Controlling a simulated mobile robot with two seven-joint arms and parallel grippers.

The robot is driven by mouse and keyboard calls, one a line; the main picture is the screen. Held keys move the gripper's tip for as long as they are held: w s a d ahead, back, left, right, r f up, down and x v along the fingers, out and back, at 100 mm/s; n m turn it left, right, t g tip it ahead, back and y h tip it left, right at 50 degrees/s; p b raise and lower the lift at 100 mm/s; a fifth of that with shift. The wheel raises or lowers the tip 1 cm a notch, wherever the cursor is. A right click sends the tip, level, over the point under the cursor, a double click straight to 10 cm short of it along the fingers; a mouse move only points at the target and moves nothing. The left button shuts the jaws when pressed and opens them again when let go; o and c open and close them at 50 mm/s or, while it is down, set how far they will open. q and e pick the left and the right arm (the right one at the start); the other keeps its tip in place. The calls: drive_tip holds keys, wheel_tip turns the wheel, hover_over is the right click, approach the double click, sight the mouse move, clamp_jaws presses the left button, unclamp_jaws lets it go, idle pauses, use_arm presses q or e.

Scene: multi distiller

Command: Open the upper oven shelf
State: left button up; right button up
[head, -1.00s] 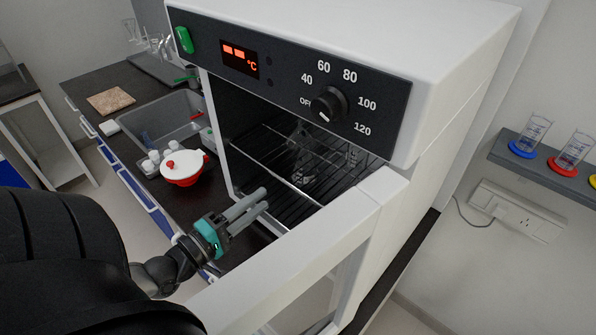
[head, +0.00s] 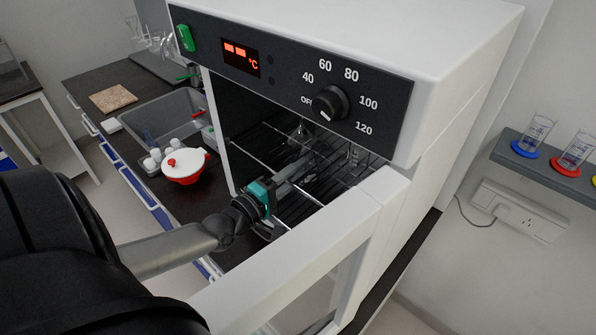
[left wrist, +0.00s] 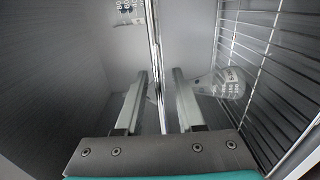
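The white oven (head: 455,75) has its door (head: 300,262) swung open. My left gripper (head: 299,168) reaches into the opening at the upper wire shelf (head: 240,148). In the left wrist view the fingers (left wrist: 158,100) are apart. The shelf shows edge-on as a thin line (left wrist: 153,40) running between them, with visible gaps on both sides. A glass flask (left wrist: 228,82) stands by the lower wire rack (left wrist: 262,60) to the right, and more glassware (left wrist: 128,10) shows at the top. In the head view my gripper hides part of the shelf. My right gripper is not in view.
The open door frame lies right of and below my left forearm. The oven's left wall is close to the gripper. A red-and-white pot (head: 184,165) and a sink (head: 165,125) are on the dark counter (head: 95,75) to the left. Beakers (head: 537,132) stand on a wall shelf at right.

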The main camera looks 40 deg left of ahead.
use_arm(q)
drive_tip(key=shift+w, duration=0.2)
drive_tip(key=shift+c, duration=0.4)
clamp_jaws()
idle(1.0)
